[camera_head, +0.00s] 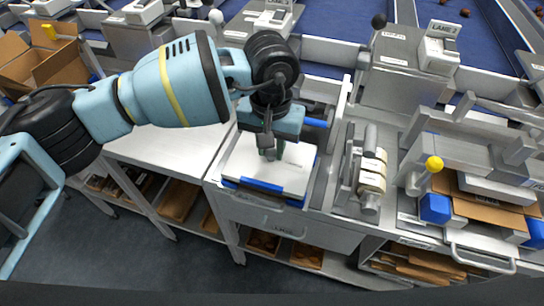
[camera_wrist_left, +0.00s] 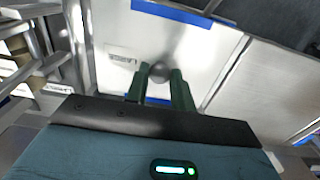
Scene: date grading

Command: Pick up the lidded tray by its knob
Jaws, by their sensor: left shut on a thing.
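The lidded tray (camera_head: 246,168) has a white lid and blue edge strips. It sits in a grey bay of the workbench in the head view, and its white lid (camera_wrist_left: 196,45) fills the upper middle of the left wrist view. A dark round knob (camera_wrist_left: 160,72) stands on the lid. My left gripper (camera_head: 270,153) reaches down over the lid, and in the wrist view its two green fingers (camera_wrist_left: 158,88) are shut on the knob, one on each side. In the head view the knob is hidden by the fingers. My right gripper is not in view.
A bare white worktop (camera_head: 170,145) lies to the left. Lower shelves hold brown trays (camera_head: 307,255). A cardboard box (camera_head: 45,62) is at far left.

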